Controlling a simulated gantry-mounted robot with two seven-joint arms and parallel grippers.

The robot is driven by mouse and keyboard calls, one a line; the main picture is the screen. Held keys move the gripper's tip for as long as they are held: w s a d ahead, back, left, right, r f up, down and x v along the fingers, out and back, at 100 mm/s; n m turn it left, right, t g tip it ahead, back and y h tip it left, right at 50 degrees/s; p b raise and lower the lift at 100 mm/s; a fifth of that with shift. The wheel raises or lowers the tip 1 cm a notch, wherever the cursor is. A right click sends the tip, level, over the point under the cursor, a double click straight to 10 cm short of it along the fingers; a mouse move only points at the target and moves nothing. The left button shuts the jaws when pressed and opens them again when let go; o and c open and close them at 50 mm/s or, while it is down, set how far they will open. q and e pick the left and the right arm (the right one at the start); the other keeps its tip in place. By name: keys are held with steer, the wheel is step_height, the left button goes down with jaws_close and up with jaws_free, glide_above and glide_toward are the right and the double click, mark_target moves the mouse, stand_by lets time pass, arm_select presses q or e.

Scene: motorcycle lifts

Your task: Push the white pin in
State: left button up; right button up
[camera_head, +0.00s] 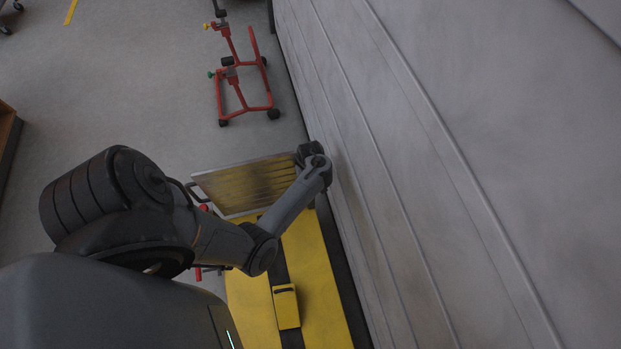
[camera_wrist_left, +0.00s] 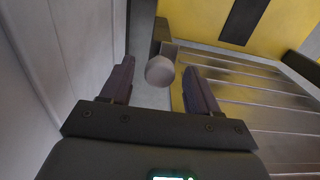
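The white pin (camera_wrist_left: 160,71) shows its rounded, pale end in the left wrist view, standing out from a dark bracket (camera_wrist_left: 162,38) by the yellow lift. My left gripper (camera_wrist_left: 159,66) is open, with one dark finger on each side of the pin's end in the picture. Gaps show between the pin and both fingers, and nothing is held. In the head view my left arm reaches to the wall side of the lift; its gripper and the pin are hidden there. My right gripper is in neither view.
The yellow lift platform (camera_head: 314,262) runs along the grey wall (camera_head: 440,160). A tilted, worn plate (camera_head: 245,185) stands at its far end; a ridged metal plate (camera_wrist_left: 270,115) fills the wrist view's right. A red wheeled stand (camera_head: 243,85) is farther off on open floor.

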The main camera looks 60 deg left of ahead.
arm_select(q)
step_height(320, 180, up, 11)
steer(key=p, duration=0.8)
stand_by(0.5)
